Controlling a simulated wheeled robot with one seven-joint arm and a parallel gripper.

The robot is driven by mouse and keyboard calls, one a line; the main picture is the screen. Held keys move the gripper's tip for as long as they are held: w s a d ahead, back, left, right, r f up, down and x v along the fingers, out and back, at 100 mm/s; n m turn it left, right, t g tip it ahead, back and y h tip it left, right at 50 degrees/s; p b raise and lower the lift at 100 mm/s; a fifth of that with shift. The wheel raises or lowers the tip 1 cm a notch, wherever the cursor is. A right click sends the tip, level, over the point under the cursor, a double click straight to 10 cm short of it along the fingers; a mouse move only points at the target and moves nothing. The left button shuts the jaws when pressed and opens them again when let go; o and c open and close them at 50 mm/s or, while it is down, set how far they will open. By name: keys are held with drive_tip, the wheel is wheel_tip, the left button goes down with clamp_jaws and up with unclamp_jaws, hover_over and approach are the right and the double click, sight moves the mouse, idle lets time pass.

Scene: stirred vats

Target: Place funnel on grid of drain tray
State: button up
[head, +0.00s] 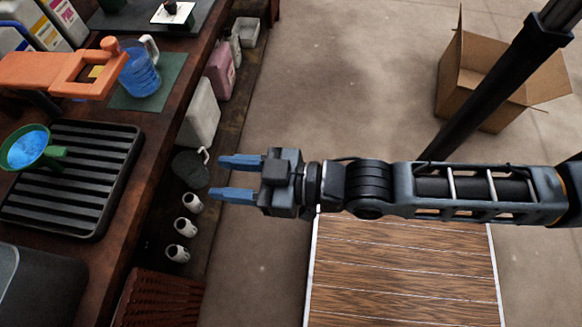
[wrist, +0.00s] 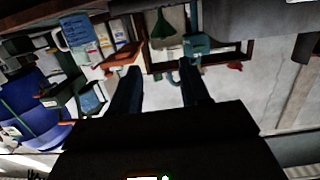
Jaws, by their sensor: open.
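A green funnel (head: 25,148) with a blue inside and a stubby green part on its right shows at the left of the head view. It overlaps the upper left of the black drain tray (head: 118,160); I cannot tell whether it rests fully on the slatted grid. My gripper (head: 238,178) is open, with two blue fingers pointing left and nothing between them. It is out to the right of the counter edge, well apart from funnel and tray. In the dark wrist view my fingers (wrist: 157,92) are apart, and a green funnel-like shape (wrist: 166,46) shows beyond them.
An orange device (head: 62,72) stands behind the tray, near a blue jug (head: 140,75) on a green mat. A dark bin (head: 40,290) is in front. White mugs (head: 185,227) and canisters (head: 200,112) sit on a lower shelf. A cardboard box (head: 480,80) lies on the floor.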

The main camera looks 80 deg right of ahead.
drive_tip(key=s+r+g, duration=0.1)
drive_tip(key=s+r, duration=0.4)
drive_tip(key=s, duration=0.7)
drive_tip(key=shift+a+r+g, duration=0.15)
drive_tip(key=shift+a+g, duration=0.1)
drive_tip(key=shift+g, duration=0.05)
drive_tip(key=shift+s+d, duration=0.1)
